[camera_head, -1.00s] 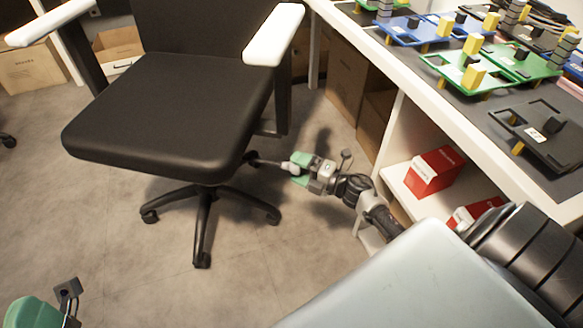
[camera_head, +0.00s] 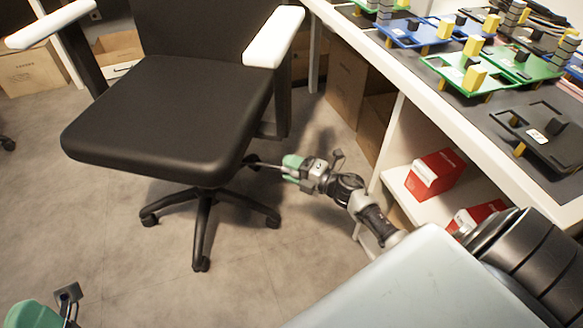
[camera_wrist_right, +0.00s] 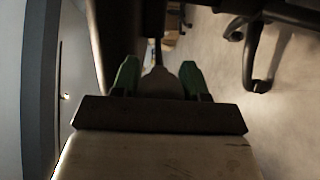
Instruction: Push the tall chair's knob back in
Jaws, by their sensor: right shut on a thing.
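The tall black chair (camera_head: 165,110) stands on its wheeled base at the left of the head view. A thin lever (camera_head: 262,165) sticks out from under the right side of its seat. My right gripper (camera_head: 290,168) is at the outer end of this lever. In the right wrist view its green fingers are shut on the grey, rounded knob (camera_wrist_right: 161,84), with the dark rod running away behind it. In the head view the fingers mostly hide the knob. Part of my left gripper (camera_head: 66,294) shows at the bottom left corner, away from the chair; its fingers are not clear.
A white bench (camera_head: 440,110) with green, blue and black trays runs along the right. Red boxes (camera_head: 435,172) sit on its shelf, close to my right arm. Cartons (camera_head: 345,90) stand under the bench. The chair's base legs (camera_head: 203,225) spread over open grey floor.

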